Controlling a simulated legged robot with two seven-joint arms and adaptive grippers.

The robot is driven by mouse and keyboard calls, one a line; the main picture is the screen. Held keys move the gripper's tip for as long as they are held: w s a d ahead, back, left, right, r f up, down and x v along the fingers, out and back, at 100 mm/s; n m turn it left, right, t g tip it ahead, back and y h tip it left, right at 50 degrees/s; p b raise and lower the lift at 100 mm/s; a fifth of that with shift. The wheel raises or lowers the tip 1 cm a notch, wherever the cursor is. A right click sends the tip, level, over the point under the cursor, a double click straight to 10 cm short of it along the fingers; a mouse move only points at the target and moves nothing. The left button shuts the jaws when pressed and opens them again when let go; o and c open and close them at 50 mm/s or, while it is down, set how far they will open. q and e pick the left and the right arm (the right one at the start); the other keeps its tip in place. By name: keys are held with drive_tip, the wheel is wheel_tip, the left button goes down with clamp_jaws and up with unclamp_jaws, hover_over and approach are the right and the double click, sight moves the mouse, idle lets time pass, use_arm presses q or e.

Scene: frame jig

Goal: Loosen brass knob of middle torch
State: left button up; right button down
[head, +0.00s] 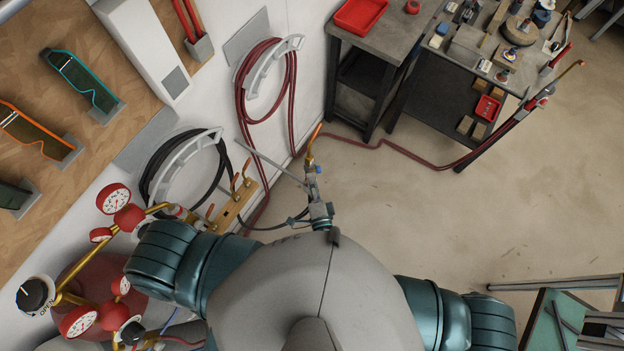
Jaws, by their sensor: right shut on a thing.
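A wooden rack (236,205) stands beside the wall at centre left. Several small brass-and-copper torch ends (234,184) stick up from it. Their knobs are too small to make out. My right gripper (313,183) is in the middle of the view, right of the rack and apart from it. It is shut on what looks like a torch, whose copper tip (315,131) points up the picture. A dark hose runs from the rack's side toward the gripper. I cannot tell which torch is the middle one. My left gripper is not in view.
Red gauges (114,198) and brass pipes stand at lower left. A coiled red hose (243,90) and a black hose (152,165) hang on the wall. A workbench (436,60) with tools is at upper right. The floor (420,220) between is mostly clear.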

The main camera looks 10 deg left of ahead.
drive_tip(key=shift+s+f, duration=0.1)
drive_tip(key=shift+f, duration=0.2)
drive_tip(key=c, duration=1)
unclamp_jaws()
drive_tip(key=shift+w, duration=0.2)
drive_tip(key=shift+a+r, duration=0.1)
drive_tip(key=shift+r, duration=0.05)
